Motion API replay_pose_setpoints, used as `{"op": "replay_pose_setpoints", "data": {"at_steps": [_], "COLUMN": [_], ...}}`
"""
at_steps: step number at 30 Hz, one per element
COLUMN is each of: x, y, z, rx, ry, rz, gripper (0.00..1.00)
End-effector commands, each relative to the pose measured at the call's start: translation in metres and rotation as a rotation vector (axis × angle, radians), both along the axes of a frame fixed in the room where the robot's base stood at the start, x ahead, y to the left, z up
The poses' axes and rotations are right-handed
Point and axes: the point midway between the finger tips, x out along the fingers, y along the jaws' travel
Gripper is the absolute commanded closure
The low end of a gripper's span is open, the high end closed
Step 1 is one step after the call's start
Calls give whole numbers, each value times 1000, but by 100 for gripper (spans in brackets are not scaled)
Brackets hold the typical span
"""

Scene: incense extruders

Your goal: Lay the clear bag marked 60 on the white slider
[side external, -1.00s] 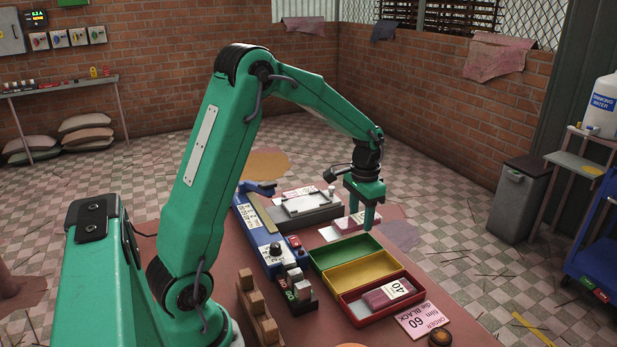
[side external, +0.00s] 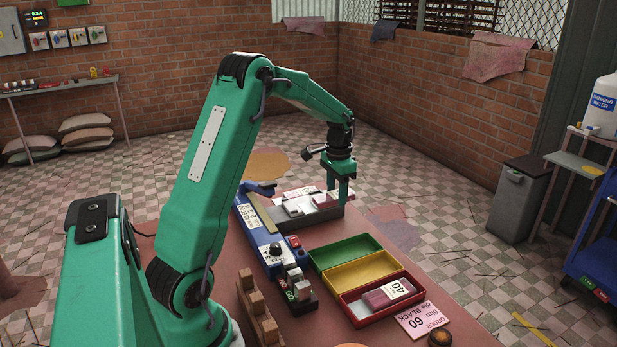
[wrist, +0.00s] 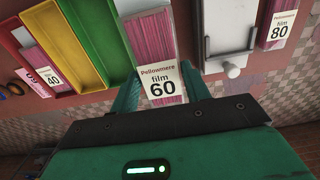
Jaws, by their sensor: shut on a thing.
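My gripper (side external: 339,198) is shut on the clear bag marked 60 (wrist: 162,84), which holds pink sticks and has a white label. In the wrist view the bag lies between my green fingers. In the side view the bag (side external: 326,200) appears at the right end of the grey slider unit, partly hidden by my fingers; its exact height cannot be told. The white slider (side external: 298,206) is a pale plate on the grey base. In the wrist view the slider (wrist: 228,28) is just right of the held bag, with a white knob in front.
A bag marked 80 (wrist: 278,30) lies beyond the slider. Green (side external: 345,248), yellow (side external: 361,270) and red (side external: 352,313) trays stand nearer; the red one holds a bag marked 40 (side external: 398,287). A blue control unit (side external: 262,232) borders the slider's left. An order card (side external: 424,320) reads 60.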

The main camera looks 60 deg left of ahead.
Motion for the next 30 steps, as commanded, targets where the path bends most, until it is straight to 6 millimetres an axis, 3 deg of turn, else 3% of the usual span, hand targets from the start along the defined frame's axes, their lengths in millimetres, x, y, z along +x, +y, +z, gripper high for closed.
{"op": "replay_pose_setpoints", "data": {"at_steps": [1, 6, 12, 18, 30], "x": [-4, -17, -31, -35, -35], "y": [19, 68, 104, 115, 115], "z": [0, 1, 2, 3, -3], "rx": [1, 1, 0, 0, 0], "ry": [-1, -1, 0, 0, 0], "rz": [8, 6, 3, 0, -1], "gripper": [77, 77, 77, 77, 77]}}
